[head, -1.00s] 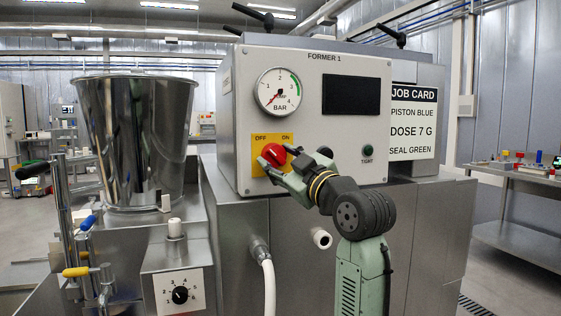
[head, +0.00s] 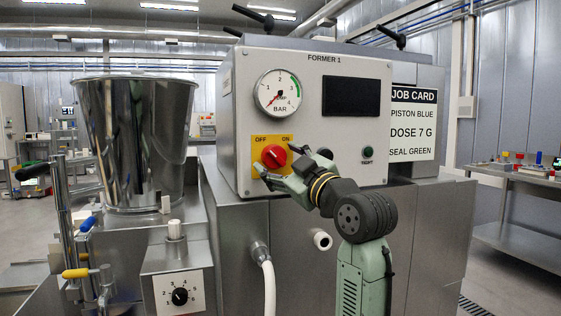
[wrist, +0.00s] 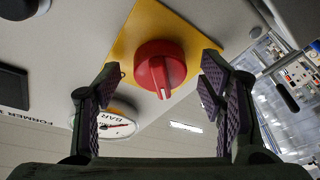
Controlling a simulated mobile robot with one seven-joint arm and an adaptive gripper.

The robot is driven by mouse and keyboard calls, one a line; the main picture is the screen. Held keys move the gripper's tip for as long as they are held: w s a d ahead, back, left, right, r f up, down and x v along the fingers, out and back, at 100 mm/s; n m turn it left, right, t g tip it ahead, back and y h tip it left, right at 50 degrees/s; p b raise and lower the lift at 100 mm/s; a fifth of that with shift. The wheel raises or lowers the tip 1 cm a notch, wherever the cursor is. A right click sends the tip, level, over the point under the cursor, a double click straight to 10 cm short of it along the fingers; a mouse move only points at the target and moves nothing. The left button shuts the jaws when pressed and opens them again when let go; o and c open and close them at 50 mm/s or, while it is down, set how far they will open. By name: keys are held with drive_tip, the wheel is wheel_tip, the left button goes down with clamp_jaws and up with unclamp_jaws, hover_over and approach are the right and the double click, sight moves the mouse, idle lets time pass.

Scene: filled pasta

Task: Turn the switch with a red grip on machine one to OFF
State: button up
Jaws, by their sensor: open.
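The switch has a red grip (head: 273,156) on a yellow plate (head: 257,150) marked OFF at left and ON at right, low on the panel of the machine labelled FORMER 1 (head: 325,58). In the wrist view the red grip (wrist: 160,68) sits between and beyond the two open fingers (wrist: 161,75), with a visible gap on each side. Its white mark points down in that view; judged by the gauge's position, this seems the OFF side. The head view does not show the mark clearly.
A pressure gauge (head: 279,92) is above the switch, and a dark display (head: 350,96) and green lamp (head: 367,152) are to its right. A steel hopper (head: 135,140) and a black dial (head: 180,296) stand left. A white hose (head: 268,285) hangs below.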

drive_tip(key=v, duration=1.1)
drive_tip(key=shift+s, duration=0.3)
drive_tip(key=shift+d, duration=0.15)
